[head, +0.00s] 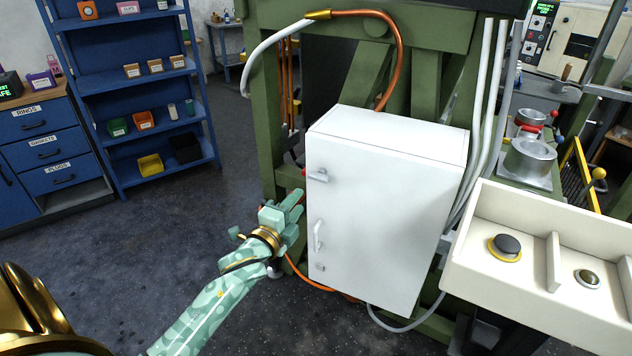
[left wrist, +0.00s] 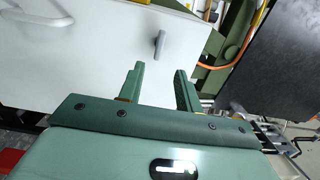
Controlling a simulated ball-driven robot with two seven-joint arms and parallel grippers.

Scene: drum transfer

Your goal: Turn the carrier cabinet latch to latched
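The white carrier cabinet (head: 375,215) stands in the middle of the head view, its door facing me. A small grey latch lever (head: 318,176) sits near the upper left edge of the door and lies roughly horizontal. My left gripper (head: 297,205) is at the door's left edge, below the latch. In the left wrist view the latch (left wrist: 159,44) shows just beyond the open, empty fingers (left wrist: 159,72), about in line with the gap between them. It looks apart from them. My right gripper is in neither view.
A white door handle (head: 318,235) and a small lower fitting (head: 320,267) are below the latch. A green frame (head: 265,100) stands behind the cabinet. An orange cable (head: 303,272) hangs near the gripper. A button console (head: 550,265) is at the right. Floor at left is clear.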

